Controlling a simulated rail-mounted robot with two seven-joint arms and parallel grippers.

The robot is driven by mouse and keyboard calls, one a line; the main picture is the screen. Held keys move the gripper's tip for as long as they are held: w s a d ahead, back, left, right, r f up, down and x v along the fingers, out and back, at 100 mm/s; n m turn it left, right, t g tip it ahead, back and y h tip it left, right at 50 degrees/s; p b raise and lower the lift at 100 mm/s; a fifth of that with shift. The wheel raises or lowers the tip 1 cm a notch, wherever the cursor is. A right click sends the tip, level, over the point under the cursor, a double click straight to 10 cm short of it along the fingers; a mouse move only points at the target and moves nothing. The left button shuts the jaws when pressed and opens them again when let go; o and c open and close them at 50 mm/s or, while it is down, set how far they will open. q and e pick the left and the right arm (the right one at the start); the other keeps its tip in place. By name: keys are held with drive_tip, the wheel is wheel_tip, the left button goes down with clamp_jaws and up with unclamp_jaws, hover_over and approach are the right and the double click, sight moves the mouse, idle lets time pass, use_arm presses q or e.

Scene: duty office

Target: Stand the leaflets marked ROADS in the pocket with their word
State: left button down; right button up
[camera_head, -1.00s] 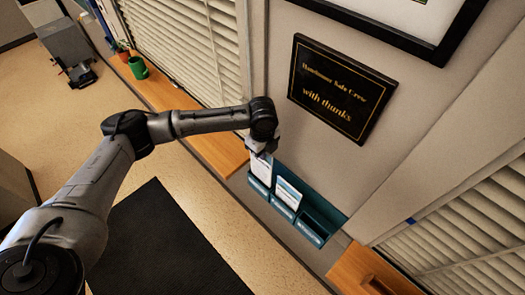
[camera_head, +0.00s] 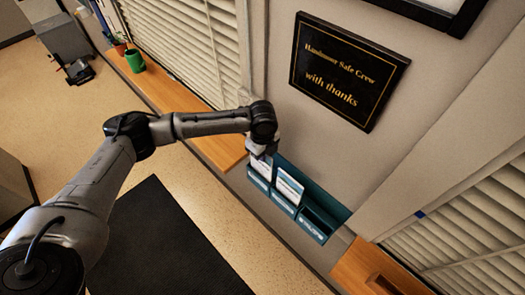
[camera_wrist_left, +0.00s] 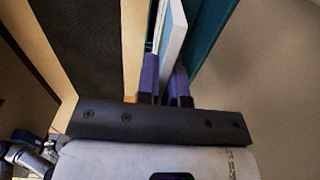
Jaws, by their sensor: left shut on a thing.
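A teal leaflet rack (camera_head: 327,205) with three pockets side by side is fixed low on the wall. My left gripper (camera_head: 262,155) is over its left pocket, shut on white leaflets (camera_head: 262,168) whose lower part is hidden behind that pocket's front. In the left wrist view, the held leaflets (camera_wrist_left: 173,35) show edge-on between the fingers of my left gripper (camera_wrist_left: 165,88). White leaflets (camera_head: 290,187) stand in the middle pocket. The right pocket looks empty. The words on pockets and leaflets are too small to read. My right gripper is not in view.
A black plaque (camera_head: 348,72) hangs on the wall above the rack. Wooden ledges lie left (camera_head: 160,90) and right (camera_head: 362,268) of the rack. A dark mat (camera_head: 165,250) covers the floor.

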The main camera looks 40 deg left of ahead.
use_arm(q)
drive_tip(key=c, duration=1.2)
unclamp_jaws()
drive_tip(key=shift+o, duration=0.2)
wheel_tip(320, 180, up, 14)
drive_tip(key=b, duration=0.1)
drive_tip(key=shift+b, duration=0.4)
